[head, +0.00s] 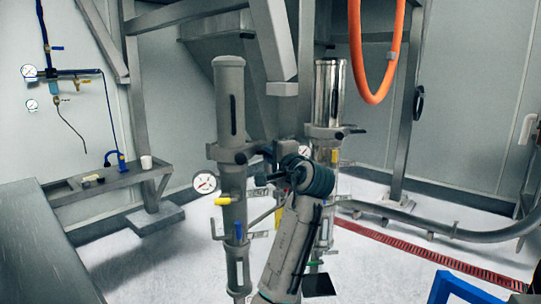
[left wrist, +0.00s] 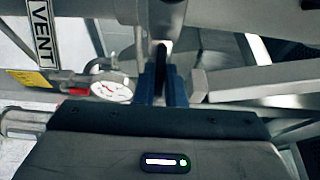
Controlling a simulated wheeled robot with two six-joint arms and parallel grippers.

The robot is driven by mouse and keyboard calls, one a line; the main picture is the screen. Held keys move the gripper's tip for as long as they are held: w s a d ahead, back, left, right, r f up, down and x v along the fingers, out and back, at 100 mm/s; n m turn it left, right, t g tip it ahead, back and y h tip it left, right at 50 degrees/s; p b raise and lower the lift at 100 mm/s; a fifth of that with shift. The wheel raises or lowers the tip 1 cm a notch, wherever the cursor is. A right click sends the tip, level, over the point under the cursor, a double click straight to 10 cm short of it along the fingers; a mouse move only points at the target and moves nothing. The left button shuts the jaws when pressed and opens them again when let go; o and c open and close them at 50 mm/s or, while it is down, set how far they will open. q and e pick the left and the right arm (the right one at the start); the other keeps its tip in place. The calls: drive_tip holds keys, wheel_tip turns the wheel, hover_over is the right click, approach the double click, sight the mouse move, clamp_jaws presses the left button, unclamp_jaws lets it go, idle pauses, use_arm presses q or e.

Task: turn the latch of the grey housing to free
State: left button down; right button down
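The grey housing (head: 230,95) is a tall upright cylinder left of centre in the head view, with a clamp collar at its lower end. Its dark latch (head: 268,150) sticks out to the right at the collar. In the left wrist view the latch's dark handle (left wrist: 161,56) stands between the two blue fingers of my left gripper (left wrist: 163,88) and fills the narrow gap. In the head view my left gripper (head: 263,170) is at the latch, partly hidden by its own wrist. My right gripper is not in view.
A polished metal cylinder (head: 329,95) stands close to the right of the grey housing. An orange hose (head: 376,95) hangs at the right. Steel frame posts stand behind.

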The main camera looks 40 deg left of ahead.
use_arm(q)
drive_tip(key=shift+n, duration=0.3)
drive_tip(key=shift+s+a+r+n+t+h+b, duration=0.1)
drive_tip(key=shift+n+t+h+b, duration=0.4)
drive_tip(key=shift+n, duration=2)
drive_tip(key=shift+s+r+n+t+h+b, duration=0.1)
drive_tip(key=shift+n+h, duration=0.8)
drive_tip(key=shift+n, duration=1.6)
drive_tip(key=shift+a+n+t+h+b, duration=0.2)
drive_tip(key=shift+n+h, duration=0.5)
drive_tip(key=shift+n, duration=1.8)
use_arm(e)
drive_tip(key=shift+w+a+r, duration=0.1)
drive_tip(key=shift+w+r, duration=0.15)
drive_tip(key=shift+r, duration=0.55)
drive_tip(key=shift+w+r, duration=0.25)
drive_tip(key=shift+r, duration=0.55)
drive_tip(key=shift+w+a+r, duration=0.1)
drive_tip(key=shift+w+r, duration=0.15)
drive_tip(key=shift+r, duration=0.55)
use_arm(q)
drive_tip(key=shift+d, duration=0.15)
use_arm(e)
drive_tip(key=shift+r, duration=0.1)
